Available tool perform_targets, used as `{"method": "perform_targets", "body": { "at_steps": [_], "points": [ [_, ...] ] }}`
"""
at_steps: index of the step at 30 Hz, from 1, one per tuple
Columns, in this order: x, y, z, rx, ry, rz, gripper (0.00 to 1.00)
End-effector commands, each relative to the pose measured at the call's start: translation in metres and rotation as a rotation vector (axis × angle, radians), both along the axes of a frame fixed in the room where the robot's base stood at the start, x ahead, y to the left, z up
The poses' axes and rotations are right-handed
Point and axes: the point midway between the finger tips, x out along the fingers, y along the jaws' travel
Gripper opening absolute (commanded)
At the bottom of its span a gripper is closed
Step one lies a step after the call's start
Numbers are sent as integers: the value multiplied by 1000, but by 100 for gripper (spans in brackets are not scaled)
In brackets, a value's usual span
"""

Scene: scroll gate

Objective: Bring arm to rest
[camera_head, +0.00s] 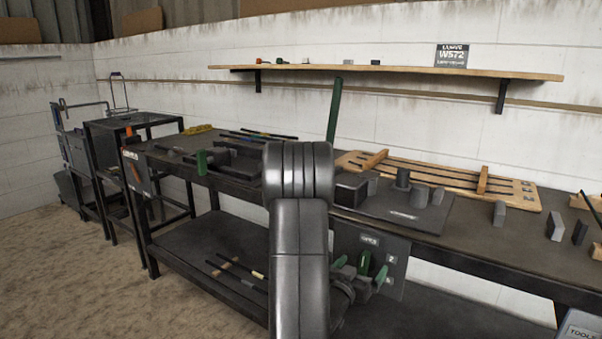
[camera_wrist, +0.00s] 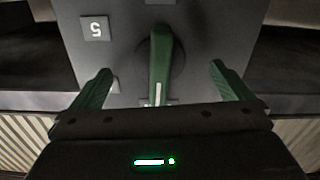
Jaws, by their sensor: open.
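My gripper (camera_head: 360,272) is at the front of the bench, low beside the dark panel (camera_head: 398,268) below the bench top. Its two green fingers are spread in the wrist view (camera_wrist: 160,69). Between them is a green handle (camera_wrist: 160,60) on a round dark base on the grey panel (camera_wrist: 215,25). Gaps show on both sides of the handle, and no finger appears to touch it. The handle also shows in the head view (camera_head: 364,262). My arm covers part of the bench and panel in the head view.
The bench top (camera_head: 470,238) carries a wooden slotted board (camera_head: 440,178), a dark plate with cylinders (camera_head: 405,215), and grey blocks (camera_head: 555,226). A tall green bar (camera_head: 334,110) rises behind my arm. A lower shelf (camera_head: 215,262) holds rods. Open floor (camera_head: 90,290) lies at left.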

Motion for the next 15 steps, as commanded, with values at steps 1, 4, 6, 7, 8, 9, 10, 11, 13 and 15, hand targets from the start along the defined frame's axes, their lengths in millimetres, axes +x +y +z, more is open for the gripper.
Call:
{"method": "perform_targets", "body": {
  "at_steps": [1, 4, 6, 7, 8, 9, 10, 11, 13, 15],
  "points": [
    [0, 0, 1, 28, -19, 0, 99],
    [0, -1, 1, 91, -62, 0, 99],
    [-1, -1, 1, 130, -88, 0, 99],
    [-1, -1, 1, 146, -98, 0, 99],
    [-1, -1, 1, 161, -109, 0, 99],
    [-1, -1, 1, 179, -119, 0, 99],
    [-1, -1, 1, 191, -128, 0, 99],
    [-1, -1, 1, 201, -135, 0, 99],
    [-1, -1, 0, 222, -149, 0, 99],
    [-1, -1, 0, 236, -158, 0, 99]
  ]
}}
